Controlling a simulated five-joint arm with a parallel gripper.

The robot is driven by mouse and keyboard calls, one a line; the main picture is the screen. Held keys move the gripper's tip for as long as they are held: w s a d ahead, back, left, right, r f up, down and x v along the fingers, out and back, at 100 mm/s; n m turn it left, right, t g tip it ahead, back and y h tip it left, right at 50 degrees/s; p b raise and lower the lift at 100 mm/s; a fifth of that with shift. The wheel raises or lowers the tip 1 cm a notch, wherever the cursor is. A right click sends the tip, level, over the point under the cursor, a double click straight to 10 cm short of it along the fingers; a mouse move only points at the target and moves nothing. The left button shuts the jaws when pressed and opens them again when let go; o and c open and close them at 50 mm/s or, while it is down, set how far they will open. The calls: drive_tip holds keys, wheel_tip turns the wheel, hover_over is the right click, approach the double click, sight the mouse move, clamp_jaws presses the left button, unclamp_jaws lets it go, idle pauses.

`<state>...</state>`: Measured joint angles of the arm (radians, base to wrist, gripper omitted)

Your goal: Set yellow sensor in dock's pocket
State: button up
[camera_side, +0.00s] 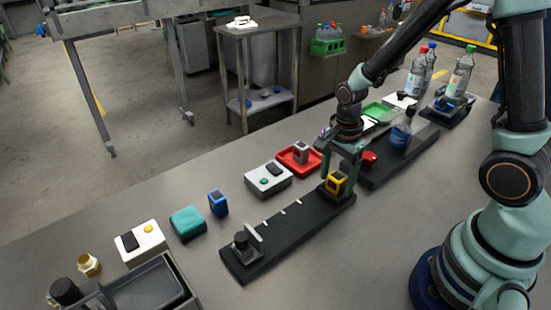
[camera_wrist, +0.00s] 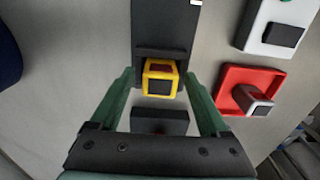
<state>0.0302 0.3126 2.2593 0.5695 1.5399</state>
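The yellow sensor (camera_side: 337,184), a small yellow block with a dark face, is at the right end of a long black strip (camera_side: 290,232), which appears to be the dock. In the wrist view the yellow sensor (camera_wrist: 160,64) shows against a raised black ledge (camera_wrist: 160,51). My gripper (camera_side: 341,172) is down over it. In the wrist view my gripper (camera_wrist: 159,75) has one green finger on each side of the sensor, with a narrow gap at both sides, so it looks open. I cannot tell how deep the sensor sits or whether it is in a pocket.
A red tray (camera_side: 298,159) with a grey block lies beyond the strip, beside a white box (camera_side: 268,180) with a green button. A blue block (camera_side: 218,204) and a teal block (camera_side: 187,223) stand farther left. A second black strip (camera_side: 405,160) with a bottle is at right.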

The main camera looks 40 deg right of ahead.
drive_tip(key=shift+r, duration=0.1)
wheel_tip(320, 180, up, 11)
wheel_tip(320, 180, up, 6)
drive_tip(key=n+t, duration=0.3)
drive_tip(key=n, duration=0.5)
hover_over(337, 176)
drive_tip(key=s, duration=0.2)
drive_tip(key=r+n+t, duration=0.1)
drive_tip(key=n, duration=0.2)
drive_tip(key=s+r+n, duration=0.1)
drive_tip(key=n, duration=0.2)
drive_tip(key=s+a+r+n+t, duration=0.1)
drive_tip(key=n, duration=0.3)
drive_tip(key=shift+r+t, duration=0.1)
drive_tip(key=shift+t, duration=0.2)
